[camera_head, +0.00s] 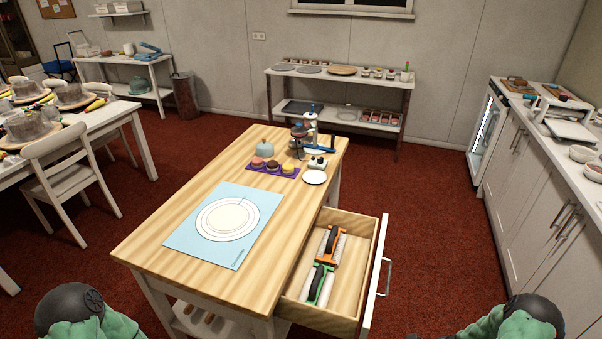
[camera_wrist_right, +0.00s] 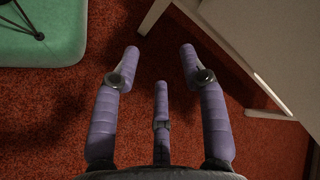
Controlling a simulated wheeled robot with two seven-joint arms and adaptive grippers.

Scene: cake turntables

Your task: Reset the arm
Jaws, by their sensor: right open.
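My right gripper (camera_wrist_right: 160,75) shows in the right wrist view with its purple fingers spread apart and nothing between them. It hangs over the red carpet, beside a pale furniture panel (camera_wrist_right: 265,50) on the right. A green part, probably of my own body, shows at the upper left of that view. In the head view, only rounded green and black parts of my arms show at the bottom left and bottom right. Neither gripper shows there, and my left gripper is in no view.
A wooden worktable (camera_head: 180,180) stands ahead with a blue mat (camera_head: 180,235) and a purple tray of small cakes. Its open drawer (camera_head: 375,235) juts out to the right, holding tools with orange and green parts. White cabinets (camera_head: 525,170) line the right side. Red carpet lies between.

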